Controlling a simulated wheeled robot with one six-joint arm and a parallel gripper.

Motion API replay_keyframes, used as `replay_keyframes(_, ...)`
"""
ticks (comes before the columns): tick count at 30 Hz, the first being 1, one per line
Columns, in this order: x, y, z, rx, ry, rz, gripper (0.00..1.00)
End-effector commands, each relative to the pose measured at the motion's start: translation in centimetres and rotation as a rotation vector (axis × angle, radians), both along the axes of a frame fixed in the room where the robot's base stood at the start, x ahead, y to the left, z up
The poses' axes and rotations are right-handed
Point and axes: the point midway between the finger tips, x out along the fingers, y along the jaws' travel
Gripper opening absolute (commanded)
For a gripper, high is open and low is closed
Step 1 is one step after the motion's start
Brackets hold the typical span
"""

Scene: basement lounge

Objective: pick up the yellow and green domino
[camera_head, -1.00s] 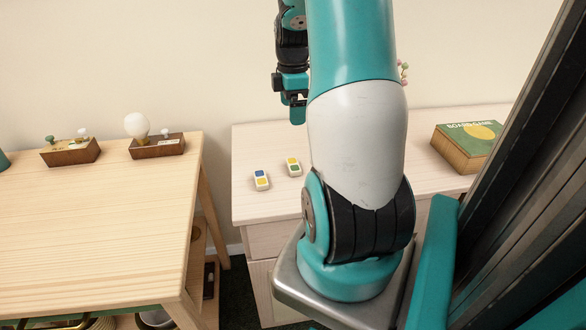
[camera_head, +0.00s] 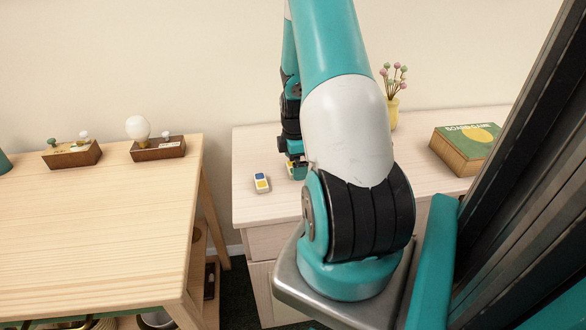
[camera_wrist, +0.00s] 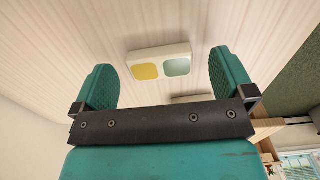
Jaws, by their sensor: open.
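The yellow and green domino is a small white block with a yellow square and a green square. In the wrist view the yellow and green domino (camera_wrist: 160,61) lies on the pale wood top, between my two teal fingertips in the picture, with a gap to each finger. My gripper (camera_wrist: 161,72) is open and empty. In the head view my gripper (camera_head: 297,172) is low over the pale dresser top and hides that domino. The blue and yellow domino (camera_head: 261,183) lies on the dresser just left of my gripper.
A yellow vase with flowers (camera_head: 392,112) and a board game box (camera_head: 468,148) stand farther right on the dresser (camera_head: 250,212). A wooden table (camera_head: 90,225) with two small wooden boxes stands to the left. A pale block edge (camera_wrist: 192,98) shows behind my gripper.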

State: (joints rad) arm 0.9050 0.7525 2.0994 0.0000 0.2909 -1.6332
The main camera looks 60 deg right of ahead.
Motion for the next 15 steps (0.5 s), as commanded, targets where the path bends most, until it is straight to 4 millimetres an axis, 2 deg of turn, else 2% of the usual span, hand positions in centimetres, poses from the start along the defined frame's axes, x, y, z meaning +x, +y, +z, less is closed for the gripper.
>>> replay_keyframes(3, 0.01, 0.02, -1.09, 0.001, 0.001, 0.000, 1.00)
replay_keyframes(10, 0.02, -0.05, -1.26, -0.001, -0.001, 0.000, 1.00)
replay_keyframes(11, 0.02, -0.05, -1.26, -0.001, -0.001, -0.001, 0.98)
replay_keyframes(15, 0.02, -0.03, -1.25, -0.001, -0.001, 0.000, 0.66)
